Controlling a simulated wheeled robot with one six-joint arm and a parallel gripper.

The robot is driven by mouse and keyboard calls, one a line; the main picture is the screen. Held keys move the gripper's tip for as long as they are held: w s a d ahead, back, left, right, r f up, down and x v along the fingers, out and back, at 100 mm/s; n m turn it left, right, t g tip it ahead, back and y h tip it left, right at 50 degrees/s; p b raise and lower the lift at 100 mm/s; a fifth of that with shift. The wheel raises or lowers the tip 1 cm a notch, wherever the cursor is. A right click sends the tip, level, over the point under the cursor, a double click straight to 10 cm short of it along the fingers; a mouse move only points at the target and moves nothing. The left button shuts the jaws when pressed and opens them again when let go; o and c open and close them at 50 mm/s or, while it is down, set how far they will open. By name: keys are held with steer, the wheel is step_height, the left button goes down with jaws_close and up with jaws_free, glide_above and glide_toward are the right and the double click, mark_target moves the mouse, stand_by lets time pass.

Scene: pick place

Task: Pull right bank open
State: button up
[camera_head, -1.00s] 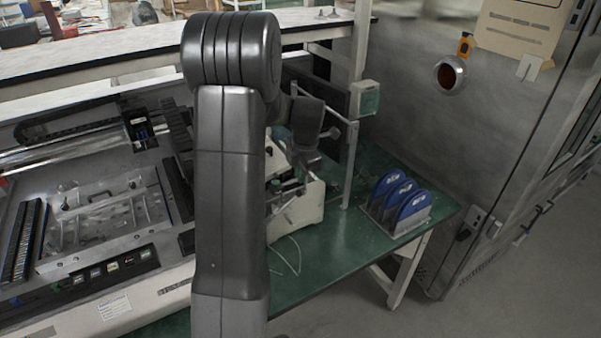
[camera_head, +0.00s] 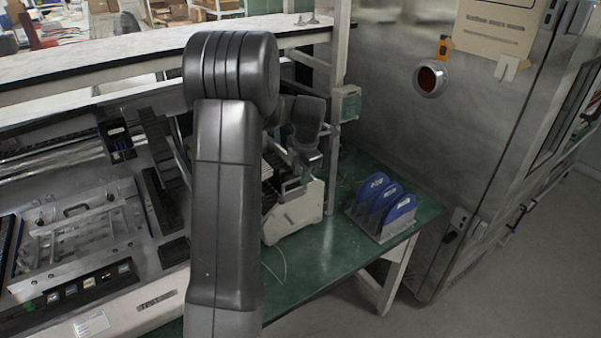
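My arm runs up the middle of the view and bends down behind itself. My gripper (camera_head: 290,186) points down at a small cream-coloured device (camera_head: 299,215) on the green bench. The gripper is small, dark and partly mixed with the device's metal parts, so I cannot tell whether its fingers are open or touching it. My arm hides the device's left side. No part is clearly recognisable as the right bank. A larger machine (camera_head: 150,314) with a metal plate, dark rails and a row of buttons stands at the left, partly behind my arm.
A rack of blue rounded plates (camera_head: 381,206) stands on the green bench (camera_head: 335,248), right of the device. A post with a small pale box (camera_head: 347,103) rises behind it. A large steel cabinet (camera_head: 400,130) closes off the right. Grey floor is clear at the lower right.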

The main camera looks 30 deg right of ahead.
step_height(320, 180, up, 14)
steer(key=s+b, duration=0.2)
steer(key=shift+s+f, duration=0.2)
steer(key=shift+s, duration=0.15)
steer(key=shift+d+f, duration=0.1)
stand_by(0.4)
steer(key=w+f, duration=0.1)
steer(key=f, duration=0.3)
steer(key=w+f+p, duration=0.1)
steer(key=f, duration=0.4)
steer(key=f+p, duration=0.1)
steer(key=f, duration=0.3)
steer(key=shift+w+f, duration=0.35)
steer(key=shift+w, duration=0.05)
steer(key=a, duration=0.3)
steer(key=shift+s+r, duration=0.1)
